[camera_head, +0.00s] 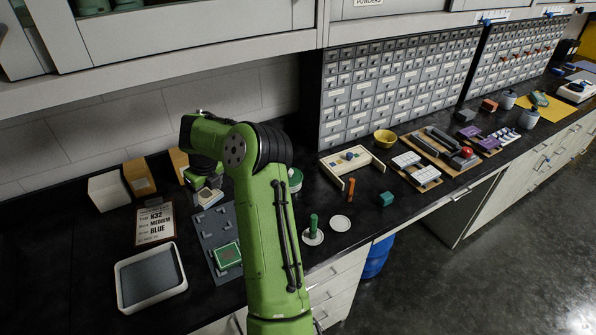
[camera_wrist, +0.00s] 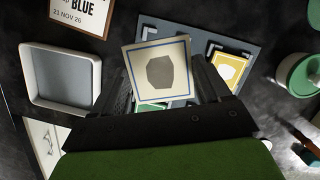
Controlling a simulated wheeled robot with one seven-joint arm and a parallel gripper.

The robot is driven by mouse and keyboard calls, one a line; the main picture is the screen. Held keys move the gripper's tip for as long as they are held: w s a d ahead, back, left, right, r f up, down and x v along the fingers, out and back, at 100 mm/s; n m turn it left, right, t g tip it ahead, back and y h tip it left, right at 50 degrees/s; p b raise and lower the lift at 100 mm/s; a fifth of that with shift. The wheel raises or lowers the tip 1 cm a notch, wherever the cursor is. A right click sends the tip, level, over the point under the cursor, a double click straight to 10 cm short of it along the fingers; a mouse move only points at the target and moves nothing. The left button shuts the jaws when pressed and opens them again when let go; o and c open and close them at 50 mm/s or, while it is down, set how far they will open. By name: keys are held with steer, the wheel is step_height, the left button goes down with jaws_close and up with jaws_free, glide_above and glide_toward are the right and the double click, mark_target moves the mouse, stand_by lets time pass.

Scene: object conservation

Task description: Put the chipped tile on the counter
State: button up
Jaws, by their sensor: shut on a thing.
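My gripper (camera_head: 205,183) is shut on a cream tile (camera_wrist: 184,54) with a blue border line and a grey many-sided patch. The tile is held between the two fingers above a grey board (camera_head: 216,218). No chip on its edges can be made out clearly. A green tile (camera_head: 227,255) lies on the front part of the board; in the wrist view it is mostly hidden behind the held tile. A yellow tile (camera_wrist: 232,70) with a white shape sits on the board to the right of the held tile. The black counter (camera_head: 90,245) lies around the board.
A white tray (camera_head: 184,268) with a grey floor and a K32 MEDIUM BLUE sign (camera_head: 155,222) stand left of the board. Boxes (camera_head: 108,190) stand behind. Green-handled items (camera_head: 313,228) and discs (camera_head: 340,223) lie to the right. Bare counter shows at far left.

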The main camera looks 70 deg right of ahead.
steer(key=shift+s+a, duration=0.15)
steer(key=shift+s, duration=0.05)
step_height(320, 180, down, 10)
steer(key=shift+r+b, duration=0.1)
steer(key=shift+b, duration=0.2)
steer(key=shift+w, duration=0.1)
steer(key=shift+f, duration=0.4)
steer(key=o, duration=1.1)
steer(key=shift+r, duration=0.1)
